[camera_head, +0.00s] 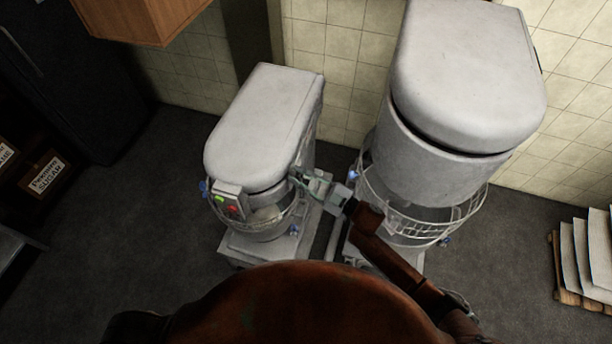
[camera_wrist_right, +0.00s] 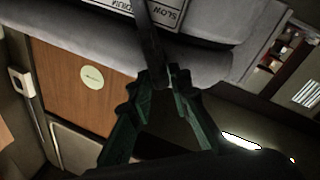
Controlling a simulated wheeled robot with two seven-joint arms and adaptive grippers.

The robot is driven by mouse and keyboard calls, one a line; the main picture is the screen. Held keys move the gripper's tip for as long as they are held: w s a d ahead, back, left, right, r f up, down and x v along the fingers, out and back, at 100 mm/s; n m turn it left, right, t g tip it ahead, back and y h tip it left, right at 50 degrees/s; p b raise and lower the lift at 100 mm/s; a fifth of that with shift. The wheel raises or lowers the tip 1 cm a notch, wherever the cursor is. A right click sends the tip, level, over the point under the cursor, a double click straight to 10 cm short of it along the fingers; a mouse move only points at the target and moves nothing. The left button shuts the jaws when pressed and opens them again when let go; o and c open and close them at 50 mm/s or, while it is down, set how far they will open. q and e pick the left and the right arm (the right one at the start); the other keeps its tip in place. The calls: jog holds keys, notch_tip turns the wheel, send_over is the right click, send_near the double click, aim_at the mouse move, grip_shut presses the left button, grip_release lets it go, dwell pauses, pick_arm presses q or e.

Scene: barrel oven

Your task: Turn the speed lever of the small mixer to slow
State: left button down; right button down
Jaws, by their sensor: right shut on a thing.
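The small mixer (camera_head: 262,125) is the shorter grey machine left of centre in the head view, with a bowl and wire guard below its head. My right gripper (camera_head: 303,180) is at the right side of this mixer. In the right wrist view, the green fingers of my right gripper (camera_wrist_right: 163,82) are shut on the end of the dark speed lever (camera_wrist_right: 150,40). The lever crosses a label plate (camera_wrist_right: 172,14), on which the words SLOW and MEDIUM show upside down. The rest of the plate is cut off by the frame. My left gripper is not in view.
A large mixer (camera_head: 465,80) stands close to the right, with my right arm in front of it. The small mixer's control box (camera_head: 229,201) has green and red buttons. Floor (camera_head: 150,210) is open to the left. Stacked sheets (camera_head: 590,255) stand at far right.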

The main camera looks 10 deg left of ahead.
jog(key=shift+s+f, duration=0.1)
jog(key=c, duration=2.1)
grip_release()
jog(key=shift+s+d, duration=0.1)
jog(key=shift+d, duration=0.2)
jog(key=v, duration=1.1)
jog(key=shift+s+d, duration=0.15)
jog(key=shift+d, duration=0.05)
